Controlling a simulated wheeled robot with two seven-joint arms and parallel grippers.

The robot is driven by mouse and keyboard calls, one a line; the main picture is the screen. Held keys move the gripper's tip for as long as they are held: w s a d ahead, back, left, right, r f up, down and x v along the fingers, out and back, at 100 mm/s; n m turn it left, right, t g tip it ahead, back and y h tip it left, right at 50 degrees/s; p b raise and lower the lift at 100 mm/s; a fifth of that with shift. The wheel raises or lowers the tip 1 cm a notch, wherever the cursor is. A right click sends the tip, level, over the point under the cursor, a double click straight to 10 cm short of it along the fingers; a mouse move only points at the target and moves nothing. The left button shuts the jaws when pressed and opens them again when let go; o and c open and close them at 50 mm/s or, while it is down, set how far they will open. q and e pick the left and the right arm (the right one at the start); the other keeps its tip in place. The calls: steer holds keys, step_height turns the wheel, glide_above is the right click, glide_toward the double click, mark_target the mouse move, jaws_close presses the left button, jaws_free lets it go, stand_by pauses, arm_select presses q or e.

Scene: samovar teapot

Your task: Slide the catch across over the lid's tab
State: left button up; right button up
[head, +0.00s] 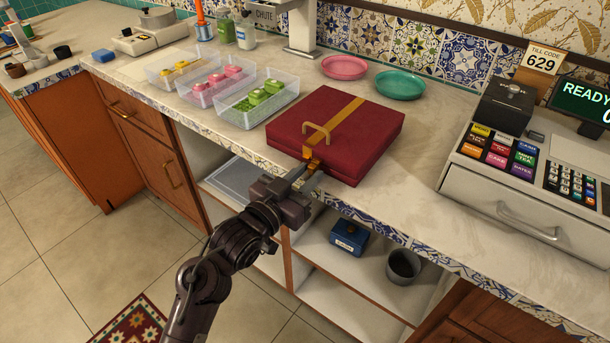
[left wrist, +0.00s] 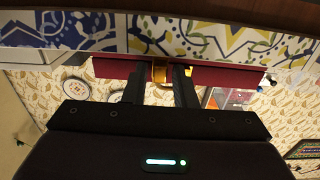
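The dark red box (head: 350,130) sits shut on the counter, with a gold strap (head: 345,110) and a gold handle (head: 317,131) on its lid. A gold tab or catch (head: 313,163) is at the middle of its front edge; which part is which is too small to tell. My left gripper (head: 304,177) is right in front of it. In the left wrist view, the gripper's two fingers (left wrist: 160,88) are apart, with the gold piece (left wrist: 159,73) showing between them against the red box (left wrist: 215,76). Contact cannot be made out. My right gripper is not in view.
A till (head: 530,170) stands on the right. Clear bins (head: 257,104) stand left of the box; pink (head: 345,67) and green (head: 400,85) plates lie behind it. The tiled counter edge (head: 400,238) runs beneath, above a shelf with a blue tin (head: 349,238) and dark cup (head: 403,266).

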mark_target(290, 169)
arm_select(q)
jaws_close()
steer(key=w+a, duration=0.1)
steer(key=w+a+p, duration=0.1)
steer(key=a, duration=0.1)
steer(key=shift+o, duration=1.6)
jaws_free()
steer(key=shift+w, duration=0.1)
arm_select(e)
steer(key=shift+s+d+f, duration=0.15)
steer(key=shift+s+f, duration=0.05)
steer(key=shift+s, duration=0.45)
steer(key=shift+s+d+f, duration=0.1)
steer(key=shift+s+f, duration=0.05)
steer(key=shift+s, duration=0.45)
